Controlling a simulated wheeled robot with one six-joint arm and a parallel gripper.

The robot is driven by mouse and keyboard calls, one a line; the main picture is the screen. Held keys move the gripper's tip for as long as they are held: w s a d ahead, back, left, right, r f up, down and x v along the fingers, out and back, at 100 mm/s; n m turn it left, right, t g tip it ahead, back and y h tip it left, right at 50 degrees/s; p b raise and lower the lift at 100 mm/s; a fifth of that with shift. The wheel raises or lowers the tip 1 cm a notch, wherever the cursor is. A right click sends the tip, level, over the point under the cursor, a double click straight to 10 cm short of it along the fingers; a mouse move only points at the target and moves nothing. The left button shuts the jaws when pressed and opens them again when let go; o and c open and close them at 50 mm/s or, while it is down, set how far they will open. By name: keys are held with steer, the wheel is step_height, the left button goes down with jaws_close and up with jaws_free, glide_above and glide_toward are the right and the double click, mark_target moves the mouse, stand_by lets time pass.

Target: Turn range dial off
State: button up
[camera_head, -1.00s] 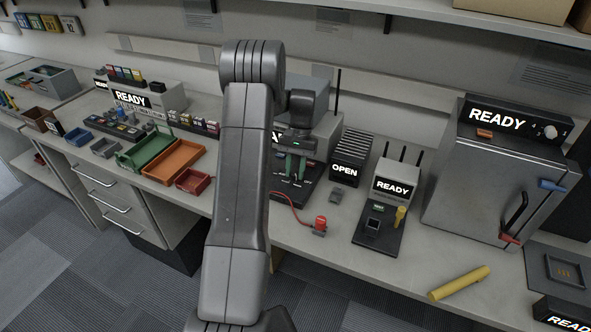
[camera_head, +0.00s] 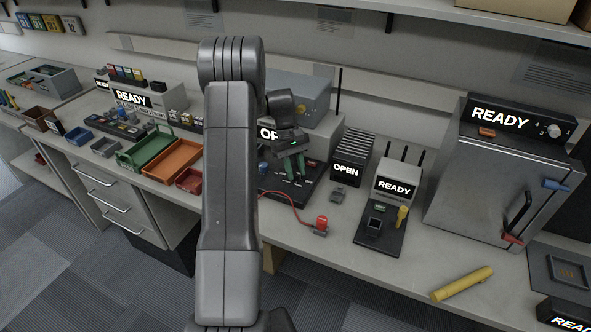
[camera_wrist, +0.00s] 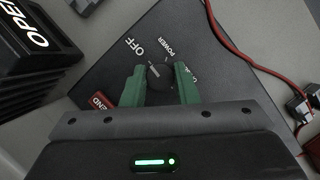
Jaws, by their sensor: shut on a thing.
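The range dial (camera_wrist: 155,74) is a small dark round knob on a black panel (camera_wrist: 105,62) in the wrist view. White labels "OFF" and "POWER" are printed beyond it, and a third is partly hidden by a finger. I cannot tell surely which label the knob points at. My gripper (camera_wrist: 159,76) has its green fingers on both sides of the knob, shut on it. In the head view my gripper (camera_head: 292,168) is over the black panel (camera_head: 303,188), tilted, and the knob is hidden. The sign behind shows "O" and a part-hidden letter.
A red "END" button (camera_wrist: 102,101) is close to the left finger. A red cable (camera_head: 290,207) runs to a red plug (camera_head: 321,222) on the bench. A box marked "OPEN" (camera_head: 346,170) and a "READY" unit (camera_head: 397,187) stand to the right.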

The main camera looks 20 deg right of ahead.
steer(key=shift+n, duration=0.4)
steer(key=o, duration=1)
steer(key=v, duration=1.3)
steer(key=shift+r+b, duration=0.3)
steer(key=shift+r, duration=0.1)
steer(key=shift+a, duration=0.15)
steer(key=x, duration=1.3)
steer(key=shift+f+p, duration=0.3)
steer(key=shift+f, duration=0.1)
